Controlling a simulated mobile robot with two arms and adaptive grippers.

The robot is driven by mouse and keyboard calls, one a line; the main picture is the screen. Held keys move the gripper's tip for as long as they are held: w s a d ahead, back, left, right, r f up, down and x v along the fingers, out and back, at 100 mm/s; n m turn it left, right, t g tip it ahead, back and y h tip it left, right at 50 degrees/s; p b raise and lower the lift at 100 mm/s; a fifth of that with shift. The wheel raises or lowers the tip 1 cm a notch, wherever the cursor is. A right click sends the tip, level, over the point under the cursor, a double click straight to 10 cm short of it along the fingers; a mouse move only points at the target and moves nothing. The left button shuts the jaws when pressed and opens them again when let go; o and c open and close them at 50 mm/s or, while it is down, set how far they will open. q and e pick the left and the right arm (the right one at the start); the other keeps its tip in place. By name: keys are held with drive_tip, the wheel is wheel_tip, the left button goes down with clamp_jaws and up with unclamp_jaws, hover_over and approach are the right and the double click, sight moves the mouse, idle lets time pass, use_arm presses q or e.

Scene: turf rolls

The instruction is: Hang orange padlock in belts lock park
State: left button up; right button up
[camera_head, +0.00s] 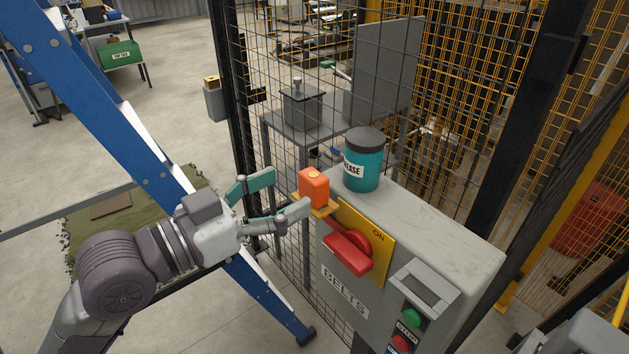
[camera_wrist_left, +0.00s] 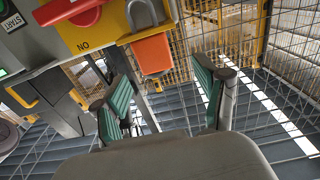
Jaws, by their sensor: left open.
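The orange padlock (camera_head: 313,188) is at the yellow tab (camera_head: 325,211) on the left edge of the BELTS box's yellow ON plate (camera_head: 378,240). In the left wrist view the orange padlock body (camera_wrist_left: 152,54) is on one side of the yellow tab, and its grey shackle (camera_wrist_left: 146,14) shows on the other. Whether the shackle passes through a hole is hard to tell. My left gripper (camera_head: 290,191) is open and empty, just left of the padlock. Its teal-padded fingers (camera_wrist_left: 165,90) are apart from the padlock in the wrist view. My right gripper is not in view.
A red switch handle (camera_head: 348,253) sits right beside the tab. A teal grease can (camera_head: 363,162) stands on the box top (camera_head: 440,220). Wire mesh fencing (camera_head: 240,120) rises behind, and a blue frame leg (camera_head: 110,105) crosses behind my left arm.

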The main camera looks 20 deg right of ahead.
sight(306, 184)
use_arm(q)
drive_tip(key=shift+w+d+r+p, duration=0.15)
drive_tip(key=shift+d+p, duration=0.15)
drive_tip(key=shift+d, duration=0.3)
drive_tip(key=x, duration=0.1)
drive_tip(key=p+x, duration=0.1)
drive_tip(key=x, duration=0.2)
drive_tip(key=shift+d+f+p, duration=0.25)
drive_tip(key=shift+d+p, duration=0.1)
drive_tip(key=shift+p, duration=0.05)
drive_tip(key=shift+a, duration=0.1)
drive_tip(key=c, duration=1.3)
